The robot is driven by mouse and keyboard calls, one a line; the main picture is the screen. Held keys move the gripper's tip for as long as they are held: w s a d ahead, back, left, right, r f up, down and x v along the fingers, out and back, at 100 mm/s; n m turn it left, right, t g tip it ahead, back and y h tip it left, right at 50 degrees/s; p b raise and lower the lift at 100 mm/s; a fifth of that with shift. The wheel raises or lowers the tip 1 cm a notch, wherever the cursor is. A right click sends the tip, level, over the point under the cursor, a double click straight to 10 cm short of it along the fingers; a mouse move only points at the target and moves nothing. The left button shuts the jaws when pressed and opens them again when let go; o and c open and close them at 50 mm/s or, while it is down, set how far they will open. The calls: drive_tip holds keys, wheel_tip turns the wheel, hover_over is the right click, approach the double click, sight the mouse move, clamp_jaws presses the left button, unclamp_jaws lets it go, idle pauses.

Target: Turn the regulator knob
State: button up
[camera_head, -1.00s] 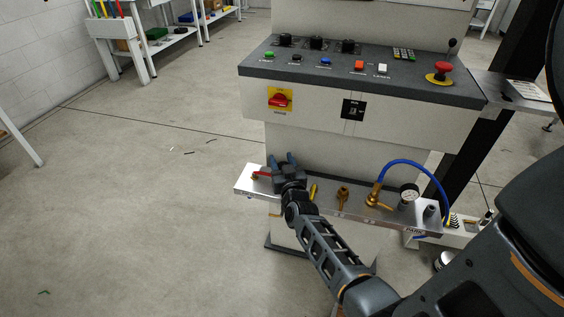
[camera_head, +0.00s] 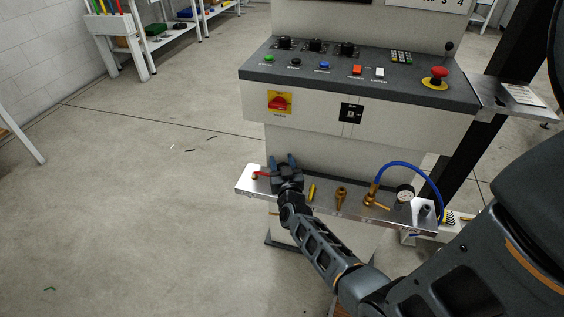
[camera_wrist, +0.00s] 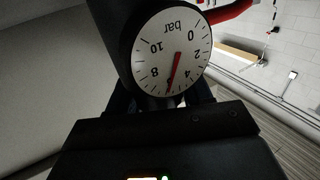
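My gripper (camera_head: 282,162) is over the left part of the metal shelf on the front of the machine. Its two blue fingertips stand apart. A round white pressure gauge (camera_wrist: 150,58), marked in bar, fills the upper middle of the wrist view, upside down. Its red needle points near 6. My fingers come up on both sides just beyond the gauge's lower edge in that view. A greyish part shows between them, but the regulator knob itself cannot be made out; the gauge and my gripper hide that spot. Whether the fingers touch anything is not visible.
A red lever (camera_head: 261,174) is close left of my gripper. To the right on the shelf (camera_head: 246,184) are a yellow part (camera_head: 312,192), brass fittings (camera_head: 341,197), a blue hose (camera_head: 408,166) and another gauge (camera_head: 405,193). The control panel (camera_head: 330,78) overhangs above.

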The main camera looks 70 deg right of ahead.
drive_tip(key=shift+o, duration=1.4)
drive_tip(key=shift+v, duration=3.9)
